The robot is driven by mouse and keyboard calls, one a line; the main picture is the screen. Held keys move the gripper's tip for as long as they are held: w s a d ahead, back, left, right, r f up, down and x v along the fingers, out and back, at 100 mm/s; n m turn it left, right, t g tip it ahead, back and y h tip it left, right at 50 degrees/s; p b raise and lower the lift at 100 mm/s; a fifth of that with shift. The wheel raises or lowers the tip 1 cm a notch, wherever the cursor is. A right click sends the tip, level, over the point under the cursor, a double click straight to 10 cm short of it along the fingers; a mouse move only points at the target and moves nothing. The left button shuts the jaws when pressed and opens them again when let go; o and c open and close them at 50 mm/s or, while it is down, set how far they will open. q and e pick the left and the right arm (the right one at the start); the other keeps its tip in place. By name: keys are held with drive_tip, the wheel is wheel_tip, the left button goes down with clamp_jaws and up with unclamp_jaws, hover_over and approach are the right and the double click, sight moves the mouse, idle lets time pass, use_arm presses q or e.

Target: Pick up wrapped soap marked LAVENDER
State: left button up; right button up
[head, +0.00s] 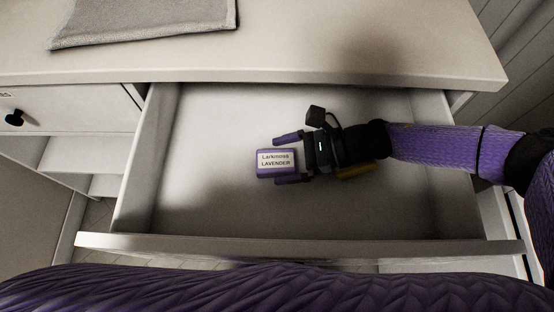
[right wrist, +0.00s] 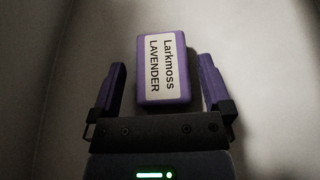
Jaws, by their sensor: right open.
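The wrapped soap (head: 275,162) is a purple block with a white label reading "Larkmoss LAVENDER". It lies on the floor of the open drawer (head: 215,210). My right gripper (head: 287,158) comes in from the right, low in the drawer. In the right wrist view its jaws are open, with one purple finger on each side of the soap (right wrist: 164,68). Gaps show between the soap and both fingers there, and much of the soap reaches past the fingertips. My left gripper is not in view.
A yellow thing (head: 354,172) shows partly under my right gripper; I cannot tell what it is. The drawer's front wall (head: 300,247) and side walls surround the space. A folded grey towel (head: 145,22) lies on the counter above. The drawer's left part is clear.

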drive_tip(key=shift+x, duration=1.05)
drive_tip(key=c, duration=1.2)
